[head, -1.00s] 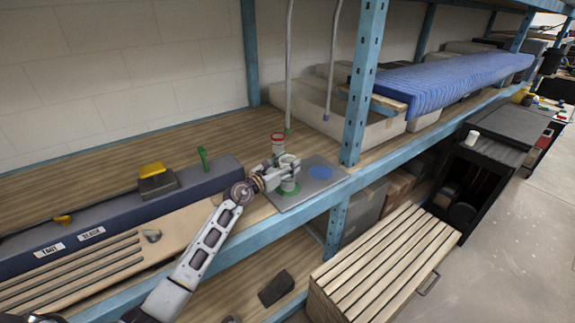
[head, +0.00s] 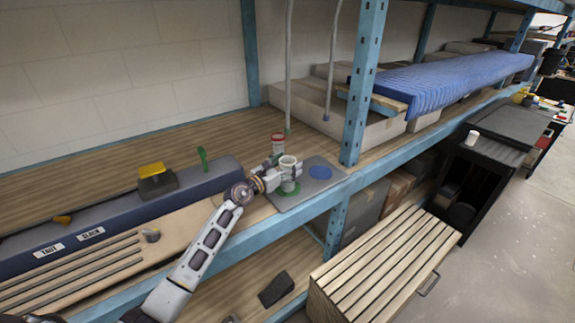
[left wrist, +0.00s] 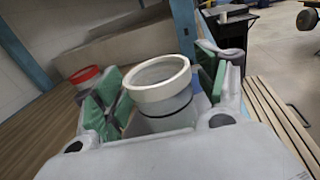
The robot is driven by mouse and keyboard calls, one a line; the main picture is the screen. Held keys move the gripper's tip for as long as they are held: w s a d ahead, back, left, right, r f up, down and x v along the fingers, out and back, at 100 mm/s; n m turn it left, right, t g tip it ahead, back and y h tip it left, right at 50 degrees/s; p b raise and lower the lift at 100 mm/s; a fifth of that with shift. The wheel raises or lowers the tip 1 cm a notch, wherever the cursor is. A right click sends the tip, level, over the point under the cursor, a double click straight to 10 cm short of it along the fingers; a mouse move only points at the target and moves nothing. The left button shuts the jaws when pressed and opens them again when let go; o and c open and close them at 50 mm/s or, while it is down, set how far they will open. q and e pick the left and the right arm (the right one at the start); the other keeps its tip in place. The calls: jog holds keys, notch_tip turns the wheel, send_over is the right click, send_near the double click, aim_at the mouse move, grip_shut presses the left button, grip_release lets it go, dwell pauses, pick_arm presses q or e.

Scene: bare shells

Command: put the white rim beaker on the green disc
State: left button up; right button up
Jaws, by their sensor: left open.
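The white rim beaker (head: 288,164), a clear cup with a white rim, stands upright at the green disc (head: 286,192). The disc's green edge shows at the beaker's foot, and the beaker looks to rest on it. My left gripper (head: 285,172) is open around the beaker, with a finger on either side. In the left wrist view the white rim beaker (left wrist: 160,90) stands between the green finger pads, and a gap shows at least on its left side. The beaker's lower part is hidden there by the gripper body. My right gripper is not in view.
The green disc is on a grey plate (head: 306,190), beside a blue disc (head: 321,172) that is bare. A red-rimmed beaker (head: 278,142) stands just behind. A blue rack post (head: 362,90) rises to the right of the plate. A green upright piece (head: 203,158) is to the left.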

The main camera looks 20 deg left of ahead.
pick_arm(q)
jog(key=shift+r, duration=0.2)
jog(key=b+v, duration=0.1)
jog(key=v, duration=1.1)
dwell(0.4)
dwell(2.6)
